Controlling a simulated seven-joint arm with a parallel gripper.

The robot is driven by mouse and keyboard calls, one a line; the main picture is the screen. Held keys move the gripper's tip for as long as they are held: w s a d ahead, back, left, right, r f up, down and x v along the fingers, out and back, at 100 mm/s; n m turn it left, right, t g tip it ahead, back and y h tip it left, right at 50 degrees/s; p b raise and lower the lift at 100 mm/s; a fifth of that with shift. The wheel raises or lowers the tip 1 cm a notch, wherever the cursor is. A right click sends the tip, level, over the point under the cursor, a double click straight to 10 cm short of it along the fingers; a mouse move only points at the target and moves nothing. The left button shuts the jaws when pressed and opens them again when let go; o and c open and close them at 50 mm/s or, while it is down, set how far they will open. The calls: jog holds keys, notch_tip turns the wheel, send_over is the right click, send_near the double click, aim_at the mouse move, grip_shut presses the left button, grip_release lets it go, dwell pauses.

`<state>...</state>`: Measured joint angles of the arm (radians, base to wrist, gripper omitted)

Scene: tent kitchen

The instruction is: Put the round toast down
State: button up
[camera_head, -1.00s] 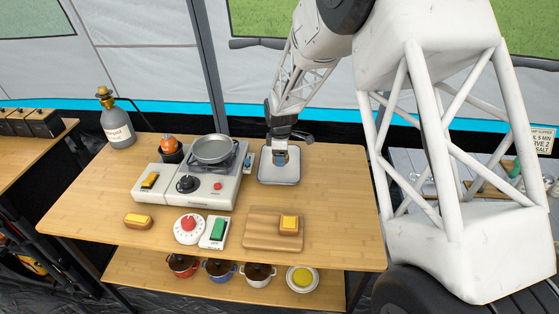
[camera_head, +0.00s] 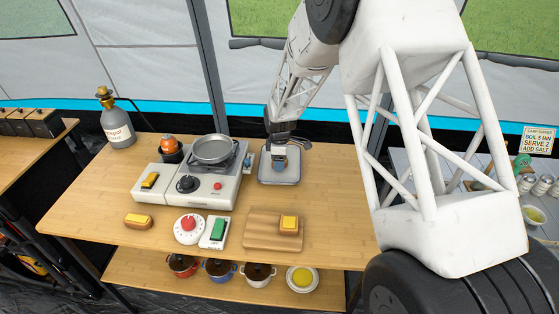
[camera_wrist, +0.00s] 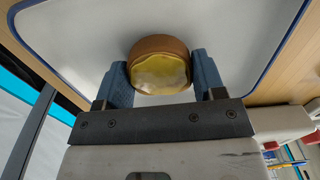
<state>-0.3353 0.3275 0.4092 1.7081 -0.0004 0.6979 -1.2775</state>
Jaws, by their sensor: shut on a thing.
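The round toast (camera_wrist: 160,72) has a brown crust and a glossy yellow top. In the wrist view it sits between the two blue fingers of my gripper (camera_wrist: 163,82), which are shut on it. Behind it is the white tray (camera_wrist: 60,30) with a blue rim. In the head view my gripper (camera_head: 280,165) is over the tray (camera_head: 278,182), which lies on the wooden table right of the stove. The toast is mostly hidden there by the gripper. I cannot tell whether the toast touches the tray.
A stove (camera_head: 205,185) with a pan (camera_head: 213,149) stands just left of the tray. A wooden board (camera_head: 262,235) with a yellow-topped toast (camera_head: 289,224) lies in front. The table's right side is clear.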

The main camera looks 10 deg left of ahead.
jog(key=shift+f, duration=0.2)
jog(key=o, duration=0.9)
jog(key=shift+f, duration=0.1)
jog(key=shift+r, duration=0.2)
notch_tip(320, 180, up, 12)
jog(key=shift+f, duration=0.1)
dwell(0.9)
